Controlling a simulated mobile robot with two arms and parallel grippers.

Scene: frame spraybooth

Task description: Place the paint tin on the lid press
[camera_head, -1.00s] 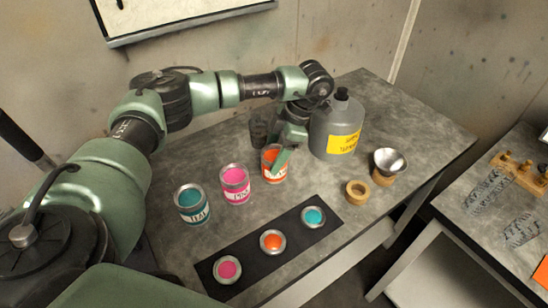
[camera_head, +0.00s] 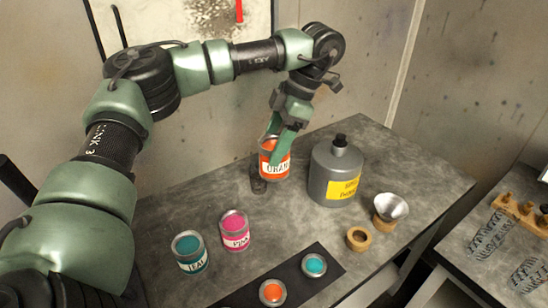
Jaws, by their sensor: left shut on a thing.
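My left gripper (camera_head: 281,148) is shut on the orange paint tin (camera_head: 275,168), whose white label starts with "ORAN". The teal tin (camera_head: 190,254) and the pink tin (camera_head: 234,231) stand on the table to the left, apart from the gripper. I cannot make out anything that is clearly the lid press. My right gripper is not in view.
A grey solvent jug (camera_head: 334,165) with a yellow label stands close right of the held tin. A black strip (camera_head: 292,269) with coloured discs lies in front. A second bench (camera_head: 493,240) is at right.

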